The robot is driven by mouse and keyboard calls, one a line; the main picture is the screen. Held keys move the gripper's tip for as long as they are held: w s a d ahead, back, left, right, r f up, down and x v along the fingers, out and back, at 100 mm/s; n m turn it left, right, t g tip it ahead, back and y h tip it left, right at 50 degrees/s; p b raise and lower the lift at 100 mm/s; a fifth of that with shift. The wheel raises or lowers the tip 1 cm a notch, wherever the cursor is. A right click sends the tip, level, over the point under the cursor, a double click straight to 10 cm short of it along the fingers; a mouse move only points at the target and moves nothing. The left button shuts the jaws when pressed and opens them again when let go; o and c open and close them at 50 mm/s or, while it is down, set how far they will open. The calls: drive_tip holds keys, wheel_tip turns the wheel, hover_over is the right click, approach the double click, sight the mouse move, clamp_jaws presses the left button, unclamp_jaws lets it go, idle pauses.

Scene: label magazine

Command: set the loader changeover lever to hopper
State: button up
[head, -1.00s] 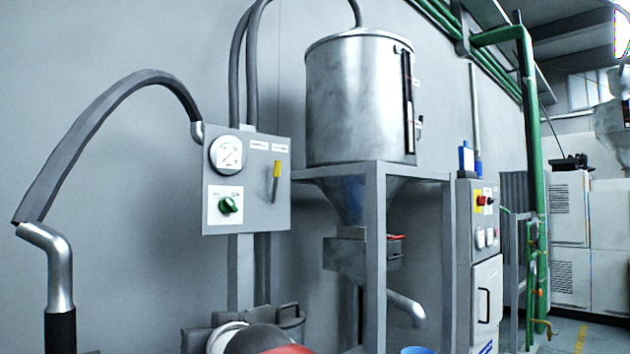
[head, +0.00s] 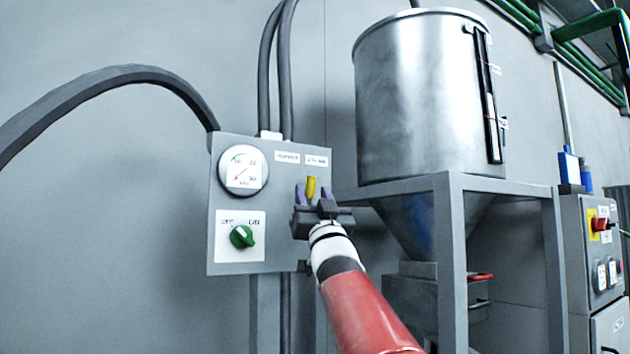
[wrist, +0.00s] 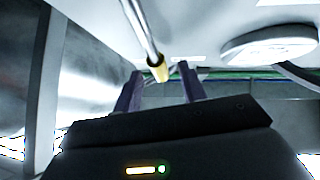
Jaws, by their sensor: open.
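The changeover lever (head: 311,186) has a yellow handle and stands up from the front of a grey panel (head: 285,225), its handle below the right of two small labels. The label print is too small to read. My gripper (head: 313,190) is open, with one purple finger on each side of the yellow handle. In the wrist view the lever (wrist: 143,30) shows as a metal rod with a yellow end, which lies between the fingertips of my gripper (wrist: 160,70). I see no clear grip on it. My gripper hides the lever's lower part in the head view.
A round gauge (head: 243,170) and a green knob (head: 242,236) are on the panel, left of the lever. A steel hopper (head: 425,95) on a grey frame (head: 452,250) stands close on the right. A thick hose (head: 110,75) arches at the left.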

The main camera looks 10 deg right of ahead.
sight(312, 190)
drive_tip(key=shift+p+x, duration=0.7)
drive_tip(key=shift+x, duration=1.05)
clamp_jaws()
